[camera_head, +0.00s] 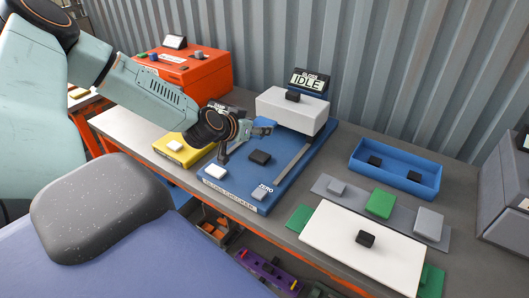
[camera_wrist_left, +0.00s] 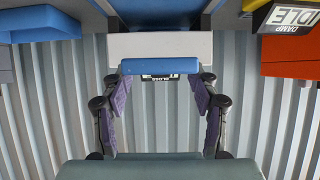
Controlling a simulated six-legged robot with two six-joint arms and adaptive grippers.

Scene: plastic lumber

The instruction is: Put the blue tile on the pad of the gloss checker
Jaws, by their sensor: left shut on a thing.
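The gloss checker has a blue base (camera_head: 233,184), a white head block (camera_head: 290,112) and a display (camera_head: 308,81) reading "GLOSS IDLE". Its dark square pad (camera_head: 260,157) sits on the base in front of the white head and looks bare. My left gripper (camera_head: 248,138) is over the left part of the checker. It is shut on the blue tile (camera_head: 264,122), which shows in the wrist view as a blue bar (camera_wrist_left: 160,66) between the two fingers. The tile appears above the base, apart from the pad. My right gripper is not in view.
An orange box (camera_head: 190,75) and a yellow block (camera_head: 183,152) stand left of the checker. A blue tray (camera_head: 395,168), a grey strip with grey and green tiles (camera_head: 380,203) and a white board (camera_head: 345,245) with a black knob lie to the right.

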